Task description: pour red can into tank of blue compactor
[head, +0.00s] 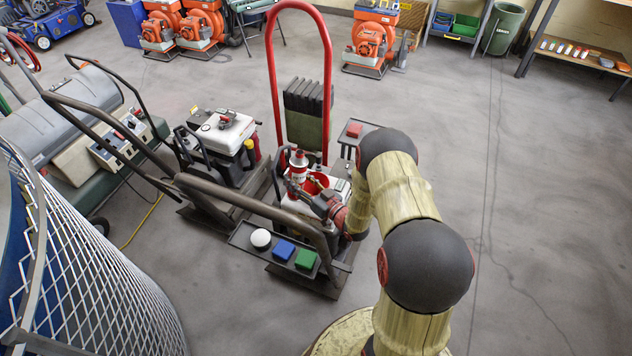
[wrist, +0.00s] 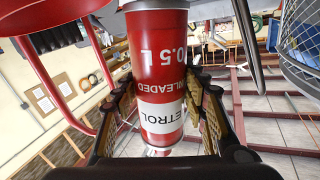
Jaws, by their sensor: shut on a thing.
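The red can (head: 298,172), with a white band, stands above the near machine with the red hoop handle in the head view. Its label reads upside down in the wrist view (wrist: 160,65). My gripper (head: 328,203) is shut on the can, with a finger on each side in the wrist view (wrist: 163,105). Beside the can is a red open-looking part (head: 316,183) on the machine's white tank (head: 340,188). The can's spout and any liquid cannot be made out. I cannot tell which machine is the blue compactor; no blue body shows under the can.
The red hoop handle (head: 329,75) rises behind the can. A grey bar (head: 255,207) crosses in front. A tray (head: 241,238) carries a white disc, a blue block and a green block. Another machine (head: 225,130) stands left. A mesh cage (head: 95,270) fills the lower left. Right floor is clear.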

